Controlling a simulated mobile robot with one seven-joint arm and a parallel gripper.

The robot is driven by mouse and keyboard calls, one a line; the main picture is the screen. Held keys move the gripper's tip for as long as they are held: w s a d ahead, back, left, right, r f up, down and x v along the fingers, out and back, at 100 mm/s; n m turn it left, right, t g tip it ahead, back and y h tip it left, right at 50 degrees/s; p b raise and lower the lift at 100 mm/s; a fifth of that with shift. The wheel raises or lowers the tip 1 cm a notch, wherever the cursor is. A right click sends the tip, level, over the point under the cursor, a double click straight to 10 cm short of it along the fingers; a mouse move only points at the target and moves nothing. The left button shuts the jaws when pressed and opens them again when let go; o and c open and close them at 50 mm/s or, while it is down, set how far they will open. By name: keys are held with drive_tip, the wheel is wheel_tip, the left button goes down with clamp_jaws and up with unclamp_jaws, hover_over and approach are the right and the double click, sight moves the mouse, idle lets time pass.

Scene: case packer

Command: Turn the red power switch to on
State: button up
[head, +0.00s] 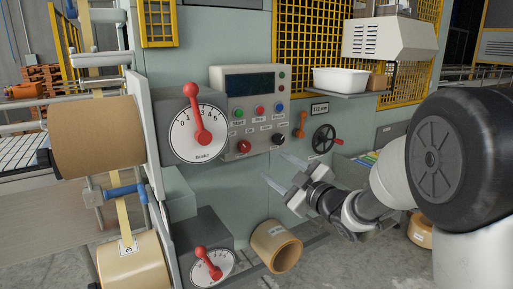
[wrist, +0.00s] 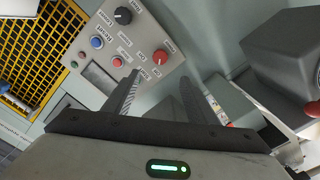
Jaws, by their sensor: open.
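The red power switch (head: 244,147) appears to be the red rotary knob at the lower left of the grey control panel (head: 227,84). In the wrist view this red knob (wrist: 159,46) stands beyond my fingertips, near the panel's edge.
A black knob (head: 278,139) sits right of the switch, with green, red and blue buttons above. A brake dial (head: 188,140) with a red lever is to the left. A black handwheel (head: 323,139) and a shelf with a white bin (head: 340,81) are to the right.

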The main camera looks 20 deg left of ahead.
sight(246, 147)
drive_tip(key=x, duration=1.7)
drive_tip(key=shift+p, duration=0.35)
drive_tip(key=c, duration=1)
drive_tip(key=shift+c, duration=0.2)
